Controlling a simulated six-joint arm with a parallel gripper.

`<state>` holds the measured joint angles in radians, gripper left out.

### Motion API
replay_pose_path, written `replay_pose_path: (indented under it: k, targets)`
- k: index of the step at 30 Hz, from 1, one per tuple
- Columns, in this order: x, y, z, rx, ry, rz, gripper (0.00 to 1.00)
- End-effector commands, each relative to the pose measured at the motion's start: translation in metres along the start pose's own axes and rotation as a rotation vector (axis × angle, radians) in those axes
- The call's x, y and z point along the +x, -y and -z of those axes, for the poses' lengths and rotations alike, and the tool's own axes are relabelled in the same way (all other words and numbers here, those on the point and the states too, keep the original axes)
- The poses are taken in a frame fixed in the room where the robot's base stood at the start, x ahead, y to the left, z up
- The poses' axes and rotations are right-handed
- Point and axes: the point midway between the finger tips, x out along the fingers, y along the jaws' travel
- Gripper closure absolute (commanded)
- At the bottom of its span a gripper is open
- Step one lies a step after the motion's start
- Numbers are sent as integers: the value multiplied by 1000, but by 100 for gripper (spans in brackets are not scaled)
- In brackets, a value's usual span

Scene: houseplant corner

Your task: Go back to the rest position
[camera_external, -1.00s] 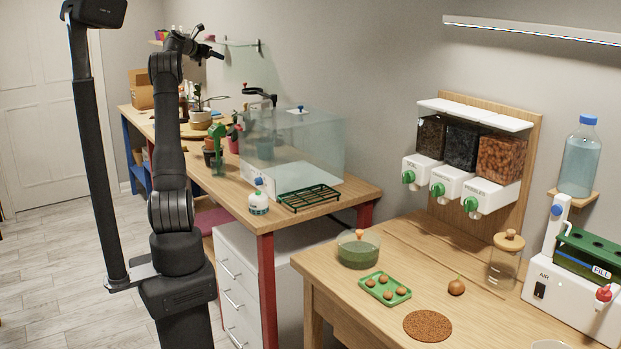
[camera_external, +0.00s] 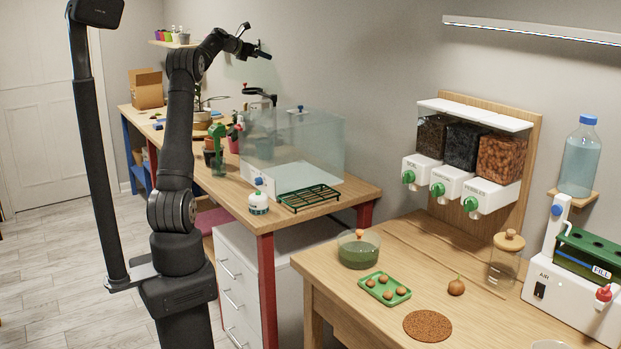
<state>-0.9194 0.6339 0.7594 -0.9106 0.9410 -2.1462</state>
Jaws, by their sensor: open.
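My gripper (camera_external: 262,51) is raised high in the external view, in front of the grey back wall and above the far bench. It is open and looks empty, though it is small in the picture. My arm rises from its base at the lower left and bends to the right at the top. The gripper is well apart from the glass case (camera_external: 318,140) below it. No object is near the fingertips.
The far bench (camera_external: 228,196) holds potted plants, a cardboard box (camera_external: 146,89), a green rack (camera_external: 309,198) and a white bottle (camera_external: 258,203). The near table (camera_external: 370,325) carries a green tray (camera_external: 384,289) and a glass bowl (camera_external: 358,250). Dispensers (camera_external: 462,190) hang on the wall.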

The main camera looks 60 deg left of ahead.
Motion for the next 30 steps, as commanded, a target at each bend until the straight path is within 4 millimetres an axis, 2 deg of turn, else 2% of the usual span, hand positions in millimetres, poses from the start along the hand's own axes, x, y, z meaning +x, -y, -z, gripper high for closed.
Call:
replay_pose_path:
  k: [9, 16, 22, 30]
  targets:
    - [29, 58, -12, 28, -1, 70, 28]
    - [44, 93, -19, 46, -1, 110, 28]
    - [50, 109, -21, 53, -2, 128, 28]
    - [51, 112, -22, 54, -2, 132, 28]
